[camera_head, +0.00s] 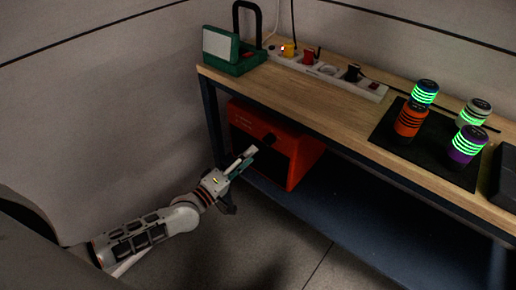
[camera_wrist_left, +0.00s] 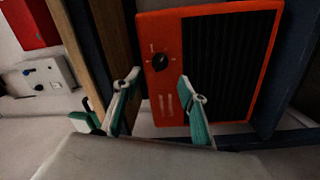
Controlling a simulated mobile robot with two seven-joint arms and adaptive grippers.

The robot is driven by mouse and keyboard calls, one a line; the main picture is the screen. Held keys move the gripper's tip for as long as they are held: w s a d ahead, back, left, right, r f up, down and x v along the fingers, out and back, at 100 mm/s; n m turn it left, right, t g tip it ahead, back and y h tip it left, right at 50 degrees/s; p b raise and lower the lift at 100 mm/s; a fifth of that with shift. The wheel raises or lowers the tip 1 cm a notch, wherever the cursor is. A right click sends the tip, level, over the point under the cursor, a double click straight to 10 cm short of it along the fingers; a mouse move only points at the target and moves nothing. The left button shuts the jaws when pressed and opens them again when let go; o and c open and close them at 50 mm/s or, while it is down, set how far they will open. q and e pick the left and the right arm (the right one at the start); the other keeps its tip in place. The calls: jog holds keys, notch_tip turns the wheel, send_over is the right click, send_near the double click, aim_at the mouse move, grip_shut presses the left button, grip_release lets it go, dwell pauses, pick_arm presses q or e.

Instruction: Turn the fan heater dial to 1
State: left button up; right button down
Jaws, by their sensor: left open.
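The orange fan heater (camera_head: 307,152) stands on the dark lower shelf under the bench. In the left wrist view the heater (camera_wrist_left: 160,28) shows its front, with a black dial (camera_wrist_left: 160,62) and a dark slatted grille (camera_wrist_left: 226,65). Pale marks surround the dial, but its setting is too small to read. My left gripper (camera_head: 248,158) is open in front of the heater. In the left wrist view its two green-and-white fingers (camera_wrist_left: 160,92) are spread, with the dial showing beyond the gap between them. They appear apart from the dial. My right gripper is not in view.
The wooden bench top (camera_head: 330,95) and dark bench leg (camera_head: 212,115) frame the heater. A power strip (camera_head: 329,72), a green-and-white device (camera_head: 228,52) and several glowing canisters on a black mat (camera_head: 445,168) stand above. Floor in front is clear.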

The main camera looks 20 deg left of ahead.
pick_arm(q)
jog(key=shift+v, duration=2.05)
jog(key=s+d+f+m+g+p, duration=0.2)
jog(key=s+d+m, duration=0.3)
jog(key=s+d, duration=0.1)
jog(key=s+a+f+m+g+y+p, duration=0.1)
jog(key=s+f+m, duration=0.3)
jog(key=s, duration=0.4)
jog(key=s+f+m+g+y+p, duration=0.2)
jog(key=s+f+m+g+y, duration=0.1)
jog(key=s, duration=0.5)
jog(key=shift+a+f+m+g, duration=0.35)
jog(key=shift+f+m, duration=0.5)
jog(key=shift+m, duration=0.35)
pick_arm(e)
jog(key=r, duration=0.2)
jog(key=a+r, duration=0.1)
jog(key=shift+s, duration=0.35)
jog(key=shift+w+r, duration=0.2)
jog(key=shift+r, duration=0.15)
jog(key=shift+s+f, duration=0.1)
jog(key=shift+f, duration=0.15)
